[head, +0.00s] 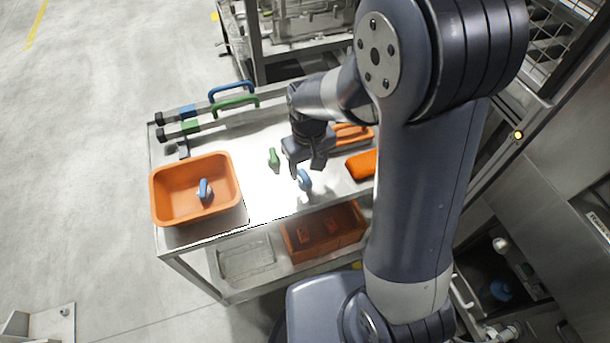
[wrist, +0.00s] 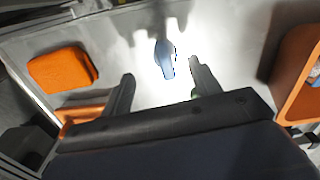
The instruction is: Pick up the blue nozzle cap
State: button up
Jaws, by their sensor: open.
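A blue nozzle cap (head: 304,180) lies on the metal cart top near its front edge, just below my gripper in the head view. A second blue cap (head: 204,190) lies in the orange tray at the left. A green cap (head: 273,157) lies on the cart top, left of my gripper. My gripper (head: 306,170) is open and empty, pointing down above the cart. In the wrist view the blue cap (wrist: 165,59) lies ahead of the open fingers (wrist: 160,80), roughly centred between them and apart from both.
The orange tray (head: 158,200) stands at the cart's left end. Blue-handled (head: 232,88) and green-handled (head: 236,101) tools lie along the back left. An orange block (head: 362,164) lies right of my gripper. An orange bin (head: 325,250) sits on the lower shelf.

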aim_at(306, 177)
jog(key=shift+w+f, duration=0.15)
jog(key=shift+f, duration=0.1)
jog(key=shift+s+a+f, duration=0.15)
jog(key=shift+f, duration=1.1)
jog(key=shift+s+a+f, duration=0.1)
jog(key=shift+a+f, duration=0.05)
jog(key=shift+f, duration=1.05)
jog(key=shift+c, duration=0.5)
jog(key=c, duration=1)
jog(key=shift+o, duration=0.2)
